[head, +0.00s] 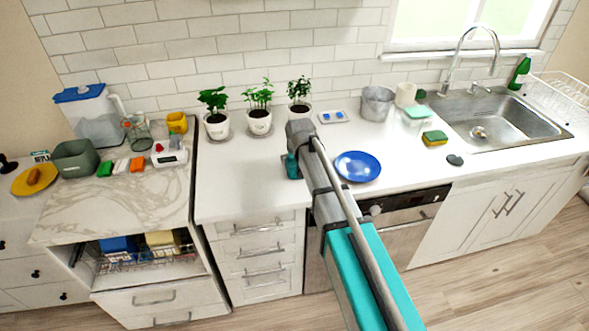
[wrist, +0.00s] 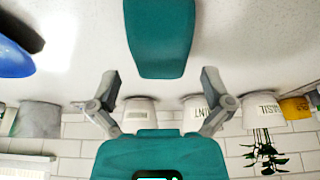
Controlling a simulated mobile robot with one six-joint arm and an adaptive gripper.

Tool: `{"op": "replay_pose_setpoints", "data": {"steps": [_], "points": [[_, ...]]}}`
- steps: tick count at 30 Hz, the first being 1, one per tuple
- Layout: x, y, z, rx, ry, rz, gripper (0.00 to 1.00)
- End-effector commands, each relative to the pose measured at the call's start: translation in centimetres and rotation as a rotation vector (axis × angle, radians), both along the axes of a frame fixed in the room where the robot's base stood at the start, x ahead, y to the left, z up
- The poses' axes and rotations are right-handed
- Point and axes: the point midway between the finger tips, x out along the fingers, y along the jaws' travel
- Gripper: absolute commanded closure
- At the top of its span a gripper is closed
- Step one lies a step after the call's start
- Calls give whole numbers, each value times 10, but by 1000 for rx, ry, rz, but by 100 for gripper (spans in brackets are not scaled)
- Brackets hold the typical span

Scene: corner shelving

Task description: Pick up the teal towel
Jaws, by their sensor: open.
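The teal towel (wrist: 160,36) lies on the white counter in the wrist view, cut off by the top edge of the picture. It is a smooth, narrow block with rounded corners. My gripper (wrist: 160,78) is open and empty, its two grey fingers spread wide and pointing towards the towel. The towel lies past the fingertips, in line with the gap between them, and is apart from both. In the head view a small dark teal patch (head: 291,165) shows left of my arm; I cannot tell whether it is towel or gripper. My arm hides the counter there.
A blue plate (head: 358,166) lies just right of my arm. Three potted herbs (head: 259,121) stand along the tiled wall behind. A metal pot (head: 377,103), a sponge (head: 435,138) and the sink (head: 505,120) are further right.

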Motion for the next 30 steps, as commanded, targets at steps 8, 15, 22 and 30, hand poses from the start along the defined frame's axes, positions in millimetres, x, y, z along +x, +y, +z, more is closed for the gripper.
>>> {"op": "replay_pose_setpoints", "data": {"steps": [8, 15, 22, 30], "points": [[10, 5, -26, 0, 0, 0, 0], [14, 6, -36, 0, 0, 0, 0], [15, 6, -36, 0, 0, 0, 0], [15, 6, -36, 0, 0, 1, 0]]}}
